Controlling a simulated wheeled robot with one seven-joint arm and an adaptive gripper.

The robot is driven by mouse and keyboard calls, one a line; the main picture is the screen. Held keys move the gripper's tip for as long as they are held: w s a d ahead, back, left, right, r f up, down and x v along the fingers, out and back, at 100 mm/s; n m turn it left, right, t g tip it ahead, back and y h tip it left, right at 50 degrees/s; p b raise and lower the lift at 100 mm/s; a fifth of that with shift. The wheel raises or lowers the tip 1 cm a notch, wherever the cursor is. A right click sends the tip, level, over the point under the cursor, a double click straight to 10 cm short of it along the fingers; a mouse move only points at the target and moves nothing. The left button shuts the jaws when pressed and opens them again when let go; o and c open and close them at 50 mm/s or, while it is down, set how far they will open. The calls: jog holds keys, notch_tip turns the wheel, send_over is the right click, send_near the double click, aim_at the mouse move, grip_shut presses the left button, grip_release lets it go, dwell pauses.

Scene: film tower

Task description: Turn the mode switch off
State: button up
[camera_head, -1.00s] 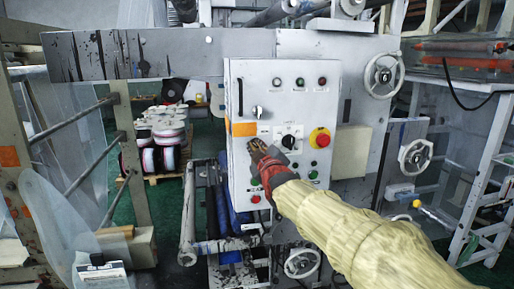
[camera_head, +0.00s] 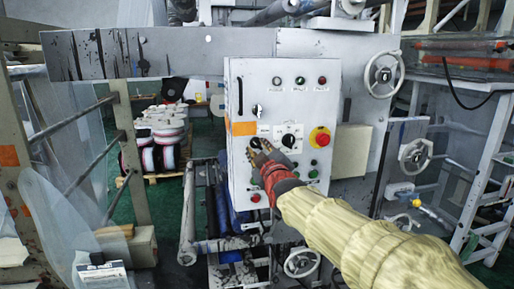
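A white control panel (camera_head: 240,180) stands in the middle of the view. On it, a black rotary switch (camera_head: 256,143) sits below and right of an orange label. Another black rotary switch (camera_head: 289,140) on a white plate is to its right. The lettering is too small to tell which one is the mode switch. My gripper (camera_head: 259,153), red with tan fingers, is at the left rotary switch. Its fingers look spread, one at the lower left of the knob and one at its right. I cannot tell whether they touch it. The lower part of this switch is hidden.
A red emergency button on yellow (camera_head: 319,138) sits at the panel's right, with green buttons (camera_head: 313,174) below it. A small lever (camera_head: 257,111) is above. Handwheels (camera_head: 384,74) are on the right. Rollers (camera_head: 188,215) stand lower left.

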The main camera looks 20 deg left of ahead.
jog(key=v, duration=0.9)
jog(key=shift+a, duration=0.1)
jog(key=s+d+f+m+g+h+b, duration=0.1)
jog(key=s+d+f+m+g+h, duration=0.2)
jog(key=f, duration=0.7)
jog(key=s+d+f+m+g+h, duration=0.15)
jog(key=s+d+f+g, duration=0.35)
jog(key=f, duration=0.5)
jog(key=s+d+f+m+h+b, duration=0.1)
jog(key=s+d+f+m+b, duration=0.2)
jog(key=s+d+f, duration=0.3)
jog(key=s+d+f+m+g+h+b, duration=0.1)
jog(key=s+d+f+m+b, duration=0.3)
jog(key=s+d, duration=0.6)
jog(key=s+d+f+m+h+b, duration=0.3)
jog(key=s+d+f, duration=0.5)
jog(key=d, duration=0.6)
jog(key=shift+f+m+g+b, duration=0.3)
jog(key=shift+f+m+b, duration=0.25)
jog(key=shift+b, duration=0.75)
